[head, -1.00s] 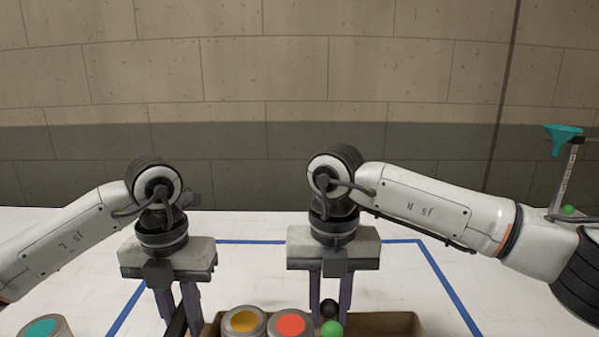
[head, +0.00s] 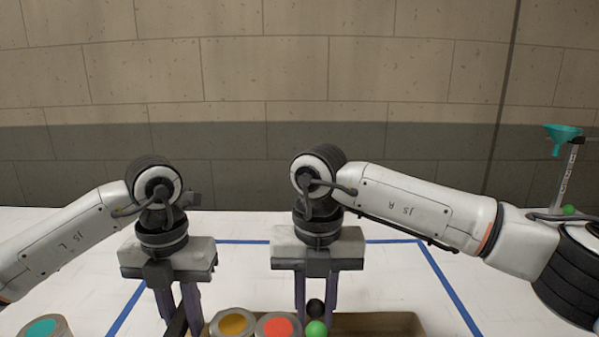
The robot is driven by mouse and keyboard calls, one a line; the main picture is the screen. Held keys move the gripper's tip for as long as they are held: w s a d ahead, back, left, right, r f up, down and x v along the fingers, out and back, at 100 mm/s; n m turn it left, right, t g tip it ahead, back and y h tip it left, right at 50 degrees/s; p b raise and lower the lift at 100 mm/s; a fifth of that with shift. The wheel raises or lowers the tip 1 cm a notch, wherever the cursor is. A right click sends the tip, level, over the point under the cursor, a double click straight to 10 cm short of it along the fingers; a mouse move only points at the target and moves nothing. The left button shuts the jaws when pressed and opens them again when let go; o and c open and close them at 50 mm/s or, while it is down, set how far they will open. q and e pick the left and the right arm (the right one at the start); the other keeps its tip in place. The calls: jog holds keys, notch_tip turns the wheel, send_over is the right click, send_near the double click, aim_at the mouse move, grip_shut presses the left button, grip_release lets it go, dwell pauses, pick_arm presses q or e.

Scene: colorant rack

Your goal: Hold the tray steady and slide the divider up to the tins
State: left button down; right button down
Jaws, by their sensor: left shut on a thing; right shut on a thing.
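The brown tray (head: 395,322) is at the bottom edge of the head view, its front cut off. My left gripper (head: 180,318) is shut on the tray's dark left end. A tin with a yellow-orange top (head: 232,323) and a tin with a red top (head: 278,327) stand side by side in the left part of the tray. My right gripper (head: 316,318) points down just right of the red tin, shut on the divider.
A tin with a teal top (head: 42,328) stands outside the tray at the lower left. Blue lines (head: 450,285) mark the white table. The tray's right part looks empty.

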pick_arm(q)
jog(key=shift+d, duration=0.15)
pick_arm(e)
jog(key=shift+a, duration=0.3)
jog(key=shift+a, duration=0.8)
pick_arm(q)
jog(key=shift+d, duration=0.15)
pick_arm(e)
jog(key=shift+s+a, duration=0.1)
jog(key=shift+a, duration=0.25)
jog(key=c, duration=1.4)
grip_release()
pick_arm(q)
jog(key=shift+a, duration=0.25)
pick_arm(e)
jog(key=shift+d, duration=0.15)
pick_arm(q)
jog(key=shift+w, duration=0.1)
